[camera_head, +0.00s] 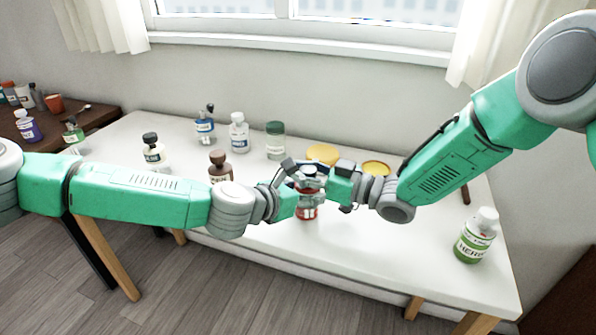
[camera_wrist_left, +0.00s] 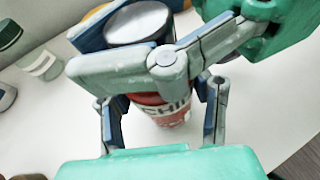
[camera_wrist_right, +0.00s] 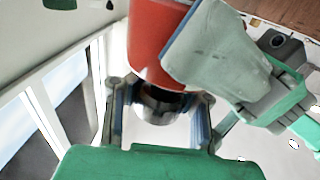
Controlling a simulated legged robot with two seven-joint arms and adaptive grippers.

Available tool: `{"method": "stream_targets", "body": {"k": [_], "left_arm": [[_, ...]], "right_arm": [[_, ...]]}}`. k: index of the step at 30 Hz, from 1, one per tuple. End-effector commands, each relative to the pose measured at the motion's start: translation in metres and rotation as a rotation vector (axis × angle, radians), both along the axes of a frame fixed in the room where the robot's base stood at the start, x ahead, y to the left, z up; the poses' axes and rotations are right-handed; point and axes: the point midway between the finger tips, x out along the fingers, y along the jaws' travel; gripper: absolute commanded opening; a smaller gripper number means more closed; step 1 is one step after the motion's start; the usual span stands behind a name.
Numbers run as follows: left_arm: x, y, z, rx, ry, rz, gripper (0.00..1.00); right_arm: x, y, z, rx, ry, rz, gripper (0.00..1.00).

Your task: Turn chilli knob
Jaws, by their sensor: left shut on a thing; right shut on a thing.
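The chilli jar (camera_head: 307,212), with a red label, is in the middle of the head view near the table's front edge. The left wrist view shows its red label (camera_wrist_left: 165,110) and silver-grey top (camera_wrist_left: 140,22). My left gripper (camera_head: 297,187) comes from the left and is shut on the jar. My right gripper (camera_head: 325,184) comes from the right and is shut at the jar's top. In the right wrist view the red jar (camera_wrist_right: 152,35) appears above a dark grey knob (camera_wrist_right: 158,103) between the right fingers. The fingers partly hide the contacts.
The white table (camera_head: 400,270) holds several other bottles, including a brown one (camera_head: 220,168) and a green-labelled herb bottle (camera_head: 475,237) at the right. Yellow lids (camera_head: 323,153) show behind my grippers. A dark side table (camera_head: 95,118) with bottles stands at left.

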Motion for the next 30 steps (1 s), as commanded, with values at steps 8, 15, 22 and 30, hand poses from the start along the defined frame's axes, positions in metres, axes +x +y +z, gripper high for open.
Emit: {"method": "stream_targets", "body": {"k": [8,15,22,30], "left_arm": [[-0.002,0.0,-0.002,-0.001,0.005,-0.002,0.15],[0.0,0.002,-0.002,0.0,0.005,0.003,0.15],[0.003,0.005,-0.002,0.002,0.004,0.011,0.15],[0.005,0.006,-0.003,0.003,0.003,0.017,0.15]], "right_arm": [[0.008,-0.009,-0.002,-0.007,0.005,-0.27,0.0],[0.012,-0.012,-0.002,-0.007,0.003,-0.457,0.0],[0.015,-0.015,-0.002,-0.007,0.004,-0.58,0.0],[0.015,-0.018,-0.003,-0.01,0.006,-0.647,0.0]]}}
